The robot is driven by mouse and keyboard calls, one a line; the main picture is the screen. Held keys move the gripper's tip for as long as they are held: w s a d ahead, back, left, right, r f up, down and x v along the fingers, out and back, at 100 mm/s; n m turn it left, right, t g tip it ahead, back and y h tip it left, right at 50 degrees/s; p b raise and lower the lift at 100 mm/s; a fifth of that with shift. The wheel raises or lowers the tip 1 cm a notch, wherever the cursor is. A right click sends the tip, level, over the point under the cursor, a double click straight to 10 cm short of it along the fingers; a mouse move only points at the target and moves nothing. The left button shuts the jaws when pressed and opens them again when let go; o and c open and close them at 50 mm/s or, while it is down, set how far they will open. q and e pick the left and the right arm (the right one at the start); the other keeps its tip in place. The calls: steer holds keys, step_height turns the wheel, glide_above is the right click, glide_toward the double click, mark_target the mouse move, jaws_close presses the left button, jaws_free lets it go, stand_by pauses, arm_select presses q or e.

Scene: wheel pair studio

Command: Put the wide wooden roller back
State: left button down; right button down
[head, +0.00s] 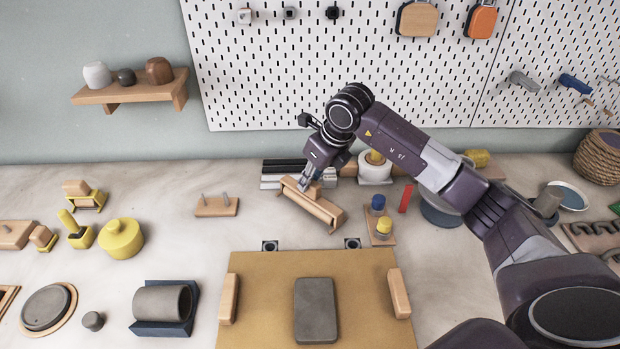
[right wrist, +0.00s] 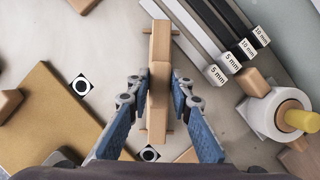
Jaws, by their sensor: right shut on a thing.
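The wide wooden roller (head: 325,211), a long pale wooden piece with a bar along its top, is slanted near the back of the table in the head view. My right gripper (head: 308,183) comes down on its upper left part. In the right wrist view the fingers of my right gripper (right wrist: 160,82) are closed on both sides of the wooden bar (right wrist: 159,50). Short wooden ends stick out beneath it. I cannot tell whether the roller touches the table. My left gripper is not in view.
A wooden base with two pegs (head: 216,206) stands left of the roller. Thickness strips (head: 283,168) lie behind it, a white spool (head: 374,168) to its right. A tan board (head: 260,300) lies in front.

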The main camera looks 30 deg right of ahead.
steer(key=c, duration=1.7)
jaws_free()
steer(key=shift+c, duration=0.2)
steer(key=shift+r, duration=0.1)
steer(key=b+v, duration=0.2)
steer(key=v, duration=1)
